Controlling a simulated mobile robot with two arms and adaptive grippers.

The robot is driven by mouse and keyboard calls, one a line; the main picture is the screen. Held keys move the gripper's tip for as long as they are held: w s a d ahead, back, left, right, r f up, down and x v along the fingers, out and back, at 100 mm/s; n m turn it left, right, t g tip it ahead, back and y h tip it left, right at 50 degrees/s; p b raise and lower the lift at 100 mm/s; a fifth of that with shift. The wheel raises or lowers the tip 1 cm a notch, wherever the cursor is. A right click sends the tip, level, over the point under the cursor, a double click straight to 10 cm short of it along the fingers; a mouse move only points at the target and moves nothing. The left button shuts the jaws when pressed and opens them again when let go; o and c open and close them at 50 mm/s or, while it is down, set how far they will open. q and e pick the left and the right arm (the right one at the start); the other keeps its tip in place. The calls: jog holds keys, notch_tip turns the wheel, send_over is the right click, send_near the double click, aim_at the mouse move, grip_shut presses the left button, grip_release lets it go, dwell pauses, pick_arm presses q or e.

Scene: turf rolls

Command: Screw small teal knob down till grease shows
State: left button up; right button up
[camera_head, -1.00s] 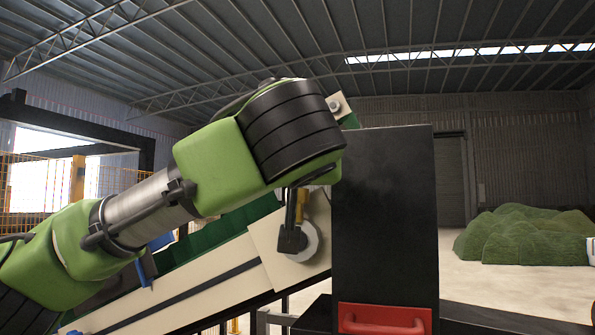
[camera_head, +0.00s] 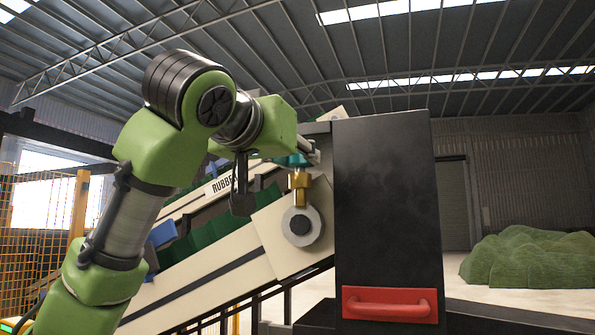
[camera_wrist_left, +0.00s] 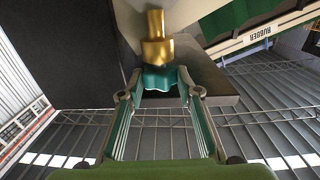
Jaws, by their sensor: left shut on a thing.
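The small teal knob (camera_head: 293,160) sits on top of a brass fitting (camera_head: 300,188), above a round roller bearing on the conveyor's side plate. In the left wrist view the teal knob (camera_wrist_left: 160,78) lies between the fingertips, with the brass body (camera_wrist_left: 156,45) beyond it. My left gripper (camera_wrist_left: 161,92) is shut on the knob, one finger on each side. In the head view my left gripper (camera_head: 308,150) reaches the knob from above and behind, partly hidden by its own wrist. My right gripper is not in view.
A tall black housing (camera_head: 385,200) with a red handle (camera_head: 388,304) stands close right of the knob. The sloping conveyor (camera_head: 190,270) with green cleats runs down to the left. A green turf heap (camera_head: 530,260) lies on the floor far right.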

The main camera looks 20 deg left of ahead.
pick_arm(q)
jog(key=shift+a+m+h, duration=0.2)
jog(key=shift+m+h, duration=0.5)
jog(key=shift+h, duration=0.4)
jog(key=m+h, duration=0.1)
jog(key=m+g+h+p, duration=0.1)
jog(key=h, duration=0.2)
jog(key=shift+w+a+r+m+g, duration=0.2)
jog(key=shift+a+m+g, duration=0.1)
jog(key=shift+m, duration=0.1)
jog(key=shift+w+a+m+g+h+p, duration=0.1)
jog(key=shift+a+m+g+h+p, duration=0.05)
jog(key=shift+m+g+h+p, duration=1)
jog(key=shift+w+a+m+g+h+p, duration=0.1)
jog(key=shift+m+g+h+p, duration=0.75)
jog(key=shift+h+p, duration=0.4)
jog(key=shift+w+a+m+g+h+p, duration=0.1)
jog(key=shift+a+m+g+h+p, duration=0.05)
jog(key=shift+m+g+h+p, duration=1)
jog(key=o, duration=1.1)
jog(key=shift+o, duration=0.2)
jog(key=shift+s, duration=0.15)
jog(key=shift+f, duration=0.1)
